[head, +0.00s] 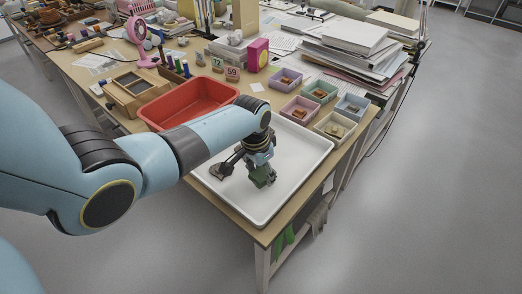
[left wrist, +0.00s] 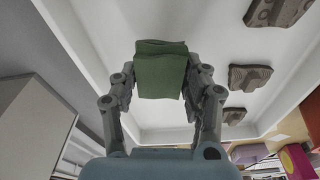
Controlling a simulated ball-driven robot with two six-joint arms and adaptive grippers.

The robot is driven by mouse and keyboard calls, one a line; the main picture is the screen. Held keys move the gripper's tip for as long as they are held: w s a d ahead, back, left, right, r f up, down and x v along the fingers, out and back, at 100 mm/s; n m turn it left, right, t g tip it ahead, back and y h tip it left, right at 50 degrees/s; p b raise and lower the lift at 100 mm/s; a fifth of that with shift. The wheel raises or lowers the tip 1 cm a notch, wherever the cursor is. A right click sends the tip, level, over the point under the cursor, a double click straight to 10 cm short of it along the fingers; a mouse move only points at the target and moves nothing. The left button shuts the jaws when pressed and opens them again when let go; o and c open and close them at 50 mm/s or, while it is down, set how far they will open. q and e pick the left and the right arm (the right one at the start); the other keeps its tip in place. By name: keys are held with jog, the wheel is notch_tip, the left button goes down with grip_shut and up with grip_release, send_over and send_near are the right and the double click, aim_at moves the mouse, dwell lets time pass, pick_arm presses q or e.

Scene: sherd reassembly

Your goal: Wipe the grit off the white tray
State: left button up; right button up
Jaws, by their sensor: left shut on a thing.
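The white tray (head: 292,185) lies on the near end of the table. My left gripper (head: 262,179) points down over the tray and is shut on a folded green cloth (left wrist: 160,70). I cannot tell whether the cloth touches the tray. In the left wrist view, brown sherds lie on the tray's white floor: one at the top right (left wrist: 278,11), one at the right (left wrist: 249,77) and a small one below it (left wrist: 234,116). In the head view my arm covers part of the tray. I cannot make out any grit. My right gripper is out of view.
A red tub (head: 188,100) stands behind the tray at the left. Several small coloured boxes holding brown pieces, such as the beige box (head: 334,127), stand behind it at the right. A wooden frame (head: 136,90) and paper stacks (head: 352,50) fill the table farther back.

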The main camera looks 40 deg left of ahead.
pick_arm(q)
notch_tip(320, 180, up, 2)
jog(key=shift+r+p, duration=0.1)
jog(key=shift+p, duration=0.6)
notch_tip(320, 180, up, 3)
jog(key=p, duration=0.2)
jog(key=shift+f+p, duration=0.2)
jog(key=shift+p, duration=0.15)
